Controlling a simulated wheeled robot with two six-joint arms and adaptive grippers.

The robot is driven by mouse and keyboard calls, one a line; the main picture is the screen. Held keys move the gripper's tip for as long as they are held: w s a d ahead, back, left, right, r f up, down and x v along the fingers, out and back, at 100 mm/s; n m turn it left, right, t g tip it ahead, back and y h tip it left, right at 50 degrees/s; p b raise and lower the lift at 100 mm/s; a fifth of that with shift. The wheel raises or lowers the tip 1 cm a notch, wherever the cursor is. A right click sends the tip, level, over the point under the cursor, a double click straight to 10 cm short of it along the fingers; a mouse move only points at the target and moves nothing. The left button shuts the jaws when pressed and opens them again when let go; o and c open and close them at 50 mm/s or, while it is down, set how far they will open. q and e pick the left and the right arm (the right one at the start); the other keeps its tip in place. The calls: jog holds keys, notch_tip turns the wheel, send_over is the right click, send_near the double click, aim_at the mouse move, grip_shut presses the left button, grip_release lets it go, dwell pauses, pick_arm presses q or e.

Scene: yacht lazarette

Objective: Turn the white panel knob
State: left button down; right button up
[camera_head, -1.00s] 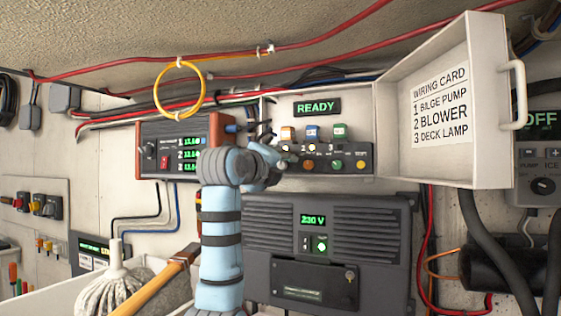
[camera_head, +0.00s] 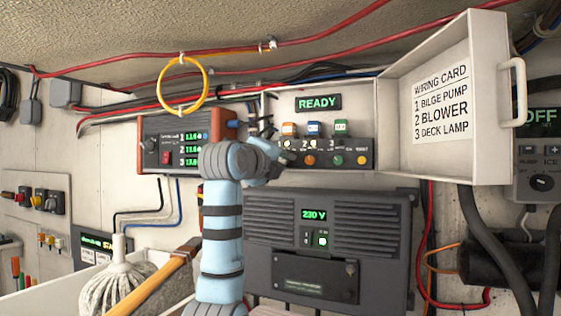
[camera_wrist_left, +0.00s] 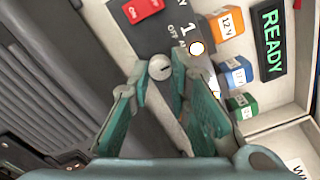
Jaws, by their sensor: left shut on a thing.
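The white panel knob (camera_wrist_left: 160,67) is a small round knob with a dark slot mark on its face. In the left wrist view it sits between the fingertips of my left gripper (camera_wrist_left: 157,76), which is shut on it. It is on the dark switch panel (camera_head: 330,153), beside the number 1 and its OFF lettering. In the head view my left gripper (camera_head: 272,160) is at the left end of this panel and hides the knob. My right gripper is in neither view.
The open white cover (camera_head: 440,125) with the wiring card stands to the right. A power supply (camera_head: 180,145) is left, a dark inverter (camera_head: 325,250) below.

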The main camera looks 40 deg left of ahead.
pick_arm(q)
jog(key=n+p, duration=0.1)
jog(key=n, duration=0.3)
jog(key=shift+n+p, duration=0.6)
jog(key=shift+n, duration=1.5)
jog(key=c, duration=1.5)
grip_release()
jog(key=v, duration=1.2)
jog(key=shift+s+r, duration=0.1)
